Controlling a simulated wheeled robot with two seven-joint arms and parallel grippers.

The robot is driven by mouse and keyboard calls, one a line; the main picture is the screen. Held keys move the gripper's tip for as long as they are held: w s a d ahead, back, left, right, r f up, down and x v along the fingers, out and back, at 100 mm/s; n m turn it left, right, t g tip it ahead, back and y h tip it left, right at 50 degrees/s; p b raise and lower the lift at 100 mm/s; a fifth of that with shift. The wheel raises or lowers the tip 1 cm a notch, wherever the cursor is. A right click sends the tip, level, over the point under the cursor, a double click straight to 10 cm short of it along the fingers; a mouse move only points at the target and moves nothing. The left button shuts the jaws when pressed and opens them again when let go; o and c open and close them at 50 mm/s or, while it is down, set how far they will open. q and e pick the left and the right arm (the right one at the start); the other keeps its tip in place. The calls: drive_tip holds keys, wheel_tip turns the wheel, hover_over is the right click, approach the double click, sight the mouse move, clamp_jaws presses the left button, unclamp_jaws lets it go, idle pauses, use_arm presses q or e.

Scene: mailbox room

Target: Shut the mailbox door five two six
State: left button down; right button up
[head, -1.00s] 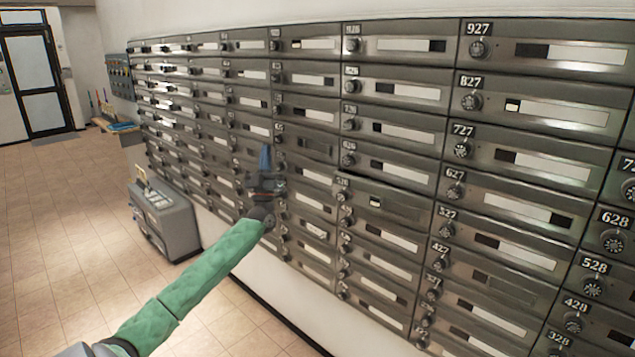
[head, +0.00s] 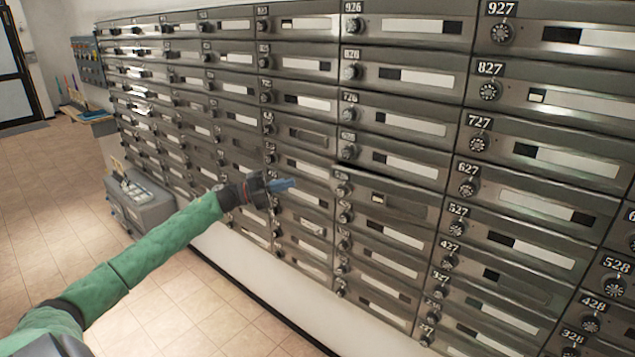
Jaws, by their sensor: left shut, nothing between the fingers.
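The mailbox door 526 (head: 405,208) is in the column under 926, just below door 626 (head: 400,165). A dark gap shows along its top edge, and it sits slightly proud of its neighbours, so it looks a little ajar. Its number plate is too small to read clearly. My left gripper (head: 288,185) is shut and empty, its blue fingertips pointing right towards that door. It is in front of the column to the left and appears apart from the door. My right gripper is not in view.
Closed metal mailbox doors with round dials fill the wall around it. A grey case-like box (head: 140,205) stands on the tiled floor at the left. A small table (head: 102,118) is by the far wall. The floor (head: 60,220) at the left is clear.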

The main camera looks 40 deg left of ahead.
use_arm(q)
wheel_tip(320, 180, down, 3)
drive_tip(key=a+y, duration=0.1)
drive_tip(key=n+y+p, duration=0.1)
drive_tip(key=p, duration=0.4)
approach(337, 183)
drive_tip(key=shift+d+r, duration=0.65)
drive_tip(key=shift+d, duration=1.3)
drive_tip(key=w+p, duration=0.1)
drive_tip(key=w, duration=0.2)
drive_tip(key=shift+w+f+g, duration=0.1)
drive_tip(key=shift+w+g, duration=0.05)
drive_tip(key=shift+g, duration=0.25)
drive_tip(key=shift+w+f+p, duration=0.1)
drive_tip(key=shift+w+p, duration=0.4)
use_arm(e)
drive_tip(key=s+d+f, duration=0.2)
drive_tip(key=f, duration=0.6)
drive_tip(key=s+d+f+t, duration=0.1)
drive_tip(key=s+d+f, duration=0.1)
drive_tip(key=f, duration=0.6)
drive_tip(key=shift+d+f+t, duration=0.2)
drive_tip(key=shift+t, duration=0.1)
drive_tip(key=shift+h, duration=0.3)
